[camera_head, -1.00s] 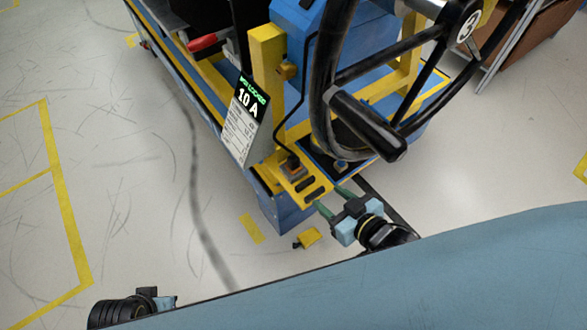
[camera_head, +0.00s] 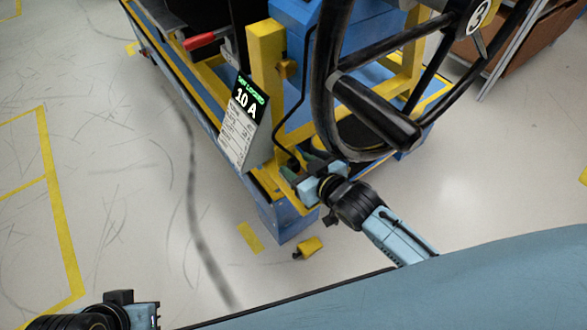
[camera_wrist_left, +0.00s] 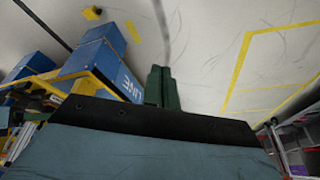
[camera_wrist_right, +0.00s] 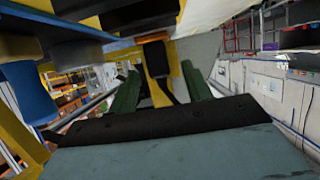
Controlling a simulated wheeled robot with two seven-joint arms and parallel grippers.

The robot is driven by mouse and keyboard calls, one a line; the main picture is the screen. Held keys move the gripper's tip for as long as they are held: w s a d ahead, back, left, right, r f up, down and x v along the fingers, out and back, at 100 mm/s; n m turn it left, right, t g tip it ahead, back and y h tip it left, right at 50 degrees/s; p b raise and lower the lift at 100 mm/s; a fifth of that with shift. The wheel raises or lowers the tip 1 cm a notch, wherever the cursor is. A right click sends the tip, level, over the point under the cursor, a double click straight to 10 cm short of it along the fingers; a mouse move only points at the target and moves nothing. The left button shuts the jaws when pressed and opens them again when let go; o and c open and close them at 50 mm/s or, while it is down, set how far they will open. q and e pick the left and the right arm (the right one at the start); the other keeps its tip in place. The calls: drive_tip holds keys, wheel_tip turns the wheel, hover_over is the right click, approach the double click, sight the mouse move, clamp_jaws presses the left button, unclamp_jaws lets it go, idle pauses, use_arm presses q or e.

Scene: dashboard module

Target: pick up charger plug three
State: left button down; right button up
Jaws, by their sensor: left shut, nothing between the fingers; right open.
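A black and orange plug (camera_wrist_right: 156,60) shows between the fingers of my right gripper (camera_wrist_right: 160,92) in the right wrist view. The fingers are apart, one on each side, with no clear contact. In the head view my right gripper (camera_head: 302,172) is at the cart's front corner beside the steering wheel and largely hides the plug there. A black cable (camera_head: 281,133) runs down to that spot. I can read no number on the plug. My left gripper (camera_wrist_left: 162,88) is shut and empty above the floor, away from the cart; its wrist shows at the head view's bottom left.
The black steering wheel (camera_head: 327,100) hangs close above my right gripper. A tilted sign reading 10 A (camera_head: 243,122) stands left of it on the blue and yellow cart. A small yellow object (camera_head: 309,247) lies on the floor. The floor to the left is clear.

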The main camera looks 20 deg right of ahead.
drive_tip(key=shift+b+x, duration=0.35)
drive_tip(key=shift+x, duration=0.85)
drive_tip(key=shift+w+f, duration=0.15)
use_arm(q)
drive_tip(key=w+t, duration=0.1)
drive_tip(key=w+d+r+t, duration=0.1)
drive_tip(key=w, duration=0.1)
drive_tip(key=w+d+t+h, duration=0.1)
drive_tip(key=w, duration=0.1)
drive_tip(key=shift+w+r, duration=0.15)
drive_tip(key=shift+r, duration=0.1)
use_arm(e)
drive_tip(key=shift+c, duration=0.3)
clamp_jaws()
